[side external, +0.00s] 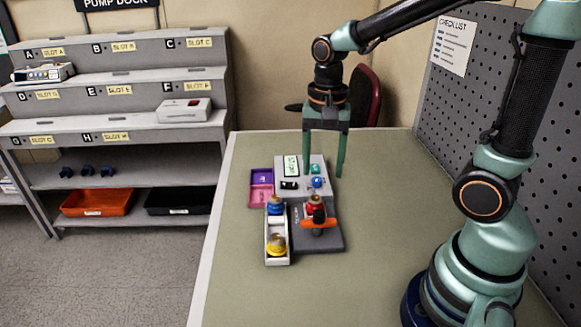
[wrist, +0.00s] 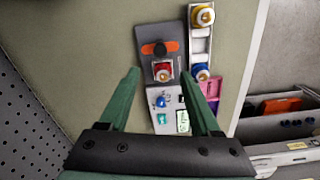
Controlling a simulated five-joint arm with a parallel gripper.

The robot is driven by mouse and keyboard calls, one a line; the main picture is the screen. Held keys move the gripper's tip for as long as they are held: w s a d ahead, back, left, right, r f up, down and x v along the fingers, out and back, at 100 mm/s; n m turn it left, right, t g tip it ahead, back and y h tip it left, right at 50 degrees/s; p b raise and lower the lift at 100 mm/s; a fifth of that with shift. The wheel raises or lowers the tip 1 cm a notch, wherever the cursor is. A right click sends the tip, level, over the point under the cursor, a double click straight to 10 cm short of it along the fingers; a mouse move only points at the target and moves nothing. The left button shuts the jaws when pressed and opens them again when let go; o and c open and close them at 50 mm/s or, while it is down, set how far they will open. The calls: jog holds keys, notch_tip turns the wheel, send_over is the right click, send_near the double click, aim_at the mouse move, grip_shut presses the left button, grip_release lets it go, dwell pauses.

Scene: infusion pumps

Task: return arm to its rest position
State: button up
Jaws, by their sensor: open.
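My gripper (side external: 325,160) points down over the back of the pump unit on the bench, with its two green fingers apart and nothing between them. In the wrist view my gripper (wrist: 170,92) is also open and empty. The pump unit has a pale control panel (side external: 322,165) with a small display, a blue knob and a green button. Its dark grey front part (side external: 330,240) carries a red-topped piece (side external: 315,202) and an orange lever (side external: 318,222). Whether the fingertips touch the panel is hard to tell.
A white tray (side external: 269,254) holds a blue-topped and a yellow-topped piece. A purple and pink bin (side external: 261,187) sits beside the panel. A pegboard wall (side external: 500,110) bounds the right side. A slotted rack (side external: 130,85) stands at left. The bench (side external: 385,200) right of the unit is clear.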

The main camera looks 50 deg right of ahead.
notch_tip(320, 180, up, 7)
jog(key=s+n+t, duration=0.2)
jog(key=n+t, duration=0.3)
jog(key=n, duration=0.5)
jog(key=shift+s+a+f, duration=0.15)
jog(key=shift+s+a, duration=0.1)
jog(key=shift+a, duration=0.15)
jog(key=shift+o, duration=0.3)
jog(key=shift+s+n, duration=0.1)
jog(key=shift+n, duration=0.4)
jog(key=shift+o, duration=0.8)
jog(key=shift+r+t, duration=0.25)
jog(key=shift+t, duration=0.05)
